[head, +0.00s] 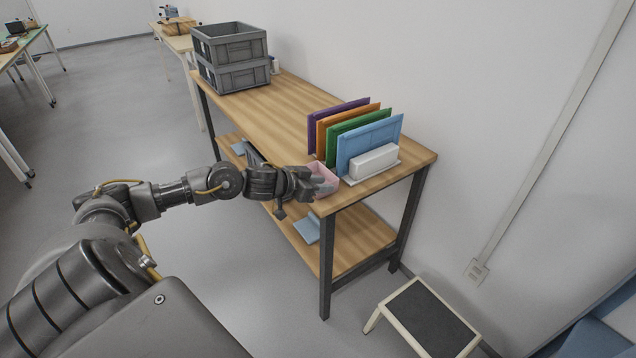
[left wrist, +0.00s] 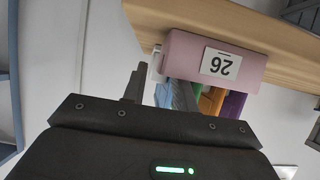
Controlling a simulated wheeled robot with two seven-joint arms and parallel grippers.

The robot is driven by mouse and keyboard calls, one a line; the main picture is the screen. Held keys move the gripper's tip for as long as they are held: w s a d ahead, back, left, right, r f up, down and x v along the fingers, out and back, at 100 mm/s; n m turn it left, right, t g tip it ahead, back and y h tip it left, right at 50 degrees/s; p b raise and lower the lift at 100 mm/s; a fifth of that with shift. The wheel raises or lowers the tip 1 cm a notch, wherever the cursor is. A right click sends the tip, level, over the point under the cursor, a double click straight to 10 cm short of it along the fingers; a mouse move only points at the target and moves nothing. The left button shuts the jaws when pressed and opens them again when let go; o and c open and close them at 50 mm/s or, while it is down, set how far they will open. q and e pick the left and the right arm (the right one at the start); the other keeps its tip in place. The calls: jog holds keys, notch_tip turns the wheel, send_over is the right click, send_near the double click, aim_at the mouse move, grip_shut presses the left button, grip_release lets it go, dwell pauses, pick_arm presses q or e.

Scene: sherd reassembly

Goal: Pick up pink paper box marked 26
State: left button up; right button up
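The pink paper box (head: 323,171) stands at the near edge of the wooden table in the head view, left of the white block and blue folder. In the left wrist view the pink box (left wrist: 190,55) shows its side with a white label reading 26, upside down. My left gripper (head: 316,185) is right at the box and hides part of it. In the left wrist view my left gripper (left wrist: 161,84) has its two fingers apart, with a gap between them. One finger is beside the box; the other's tip seems hidden by the box. Contact cannot be told. My right gripper is out of view.
Purple, orange, green and blue folders (head: 368,143) stand upright behind the white block (head: 374,161). Grey crates (head: 232,73) are stacked at the table's far end. The table middle (head: 270,120) is clear. A step stool (head: 430,317) stands on the floor at right.

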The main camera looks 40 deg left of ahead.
pick_arm(q)
jog(key=shift+w+d+f, duration=0.15)
jog(key=shift+w, duration=0.1)
jog(key=shift+c, duration=0.2)
grip_shut()
